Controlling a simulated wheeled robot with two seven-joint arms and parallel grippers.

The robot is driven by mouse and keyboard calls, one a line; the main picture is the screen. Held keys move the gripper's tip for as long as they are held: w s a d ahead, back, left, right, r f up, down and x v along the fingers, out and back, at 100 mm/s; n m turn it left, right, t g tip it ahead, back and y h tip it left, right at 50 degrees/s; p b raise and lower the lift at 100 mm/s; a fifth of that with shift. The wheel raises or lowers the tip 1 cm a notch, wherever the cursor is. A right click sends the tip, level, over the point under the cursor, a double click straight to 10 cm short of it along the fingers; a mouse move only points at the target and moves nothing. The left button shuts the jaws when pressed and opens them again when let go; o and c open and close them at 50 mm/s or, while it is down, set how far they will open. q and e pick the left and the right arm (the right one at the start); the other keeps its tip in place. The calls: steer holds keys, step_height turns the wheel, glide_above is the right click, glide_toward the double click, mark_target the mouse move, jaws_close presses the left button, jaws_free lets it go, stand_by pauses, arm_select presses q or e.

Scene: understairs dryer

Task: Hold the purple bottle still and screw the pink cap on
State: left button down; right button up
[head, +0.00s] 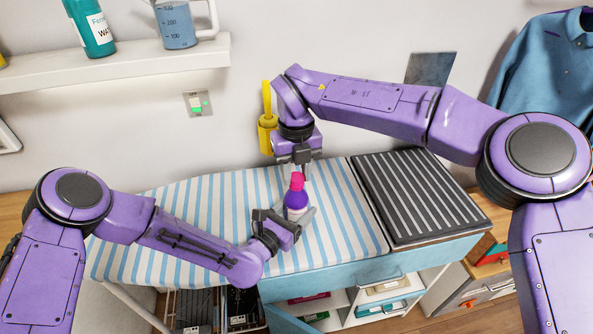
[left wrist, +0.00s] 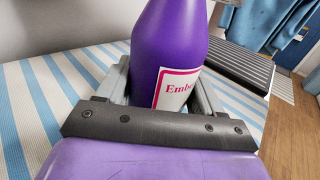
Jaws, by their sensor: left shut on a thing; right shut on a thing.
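The purple bottle (head: 296,201) stands upright on the striped cloth. My left gripper (head: 304,220) is shut around its body from the lower left. In the left wrist view the bottle (left wrist: 165,50) fills the space between the fingers, and its label shows partly. The pink cap (head: 297,181) is at the top of the bottle. My right gripper (head: 299,168) comes down from above and is shut on the cap's top. The cap is outside the left wrist view, and how its threads meet the neck cannot be seen.
The striped cloth (head: 200,205) covers the work surface and is clear around the bottle. A dark ribbed mat (head: 415,195) lies to the right. A yellow object (head: 267,130) is by the wall behind my right gripper. A shelf (head: 120,70) holds a teal bottle and a measuring jug.

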steer(key=m, duration=0.6)
steer(key=shift+m, duration=0.3)
steer(key=m, duration=1.8)
steer(key=shift+f, duration=0.1)
steer(key=m, duration=0.6)
steer(key=shift+m, duration=0.4)
steer(key=shift+s, duration=0.1)
